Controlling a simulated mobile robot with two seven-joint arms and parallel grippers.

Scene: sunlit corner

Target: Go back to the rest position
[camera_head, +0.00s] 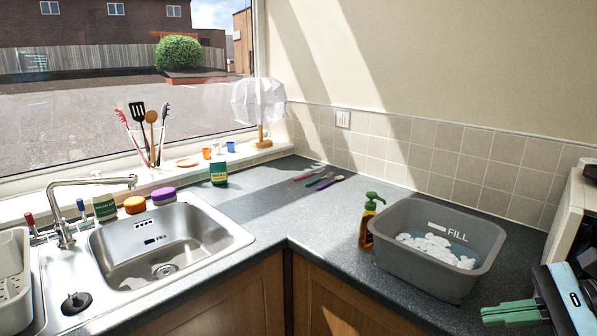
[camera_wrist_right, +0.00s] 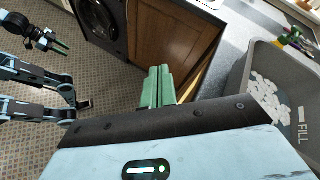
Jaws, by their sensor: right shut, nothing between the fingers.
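My right gripper (camera_head: 510,312) shows at the lower right of the head view, its green fingers pointing left, near the counter's front edge below the grey tub. In the right wrist view its fingers (camera_wrist_right: 158,87) lie side by side, shut and empty, in front of a wooden cupboard door. My left gripper (camera_wrist_right: 58,45) shows small at the upper left of the right wrist view, above the floor. I cannot tell whether it is open or shut. It is not in the head view.
A grey tub (camera_head: 405,262) marked FILL, with water and white items, stands near my right gripper. A green-topped soap bottle (camera_head: 368,222) stands beside it. A white appliance (camera_head: 572,205) is at the right edge. The sink (camera_head: 220,243) is at the left.

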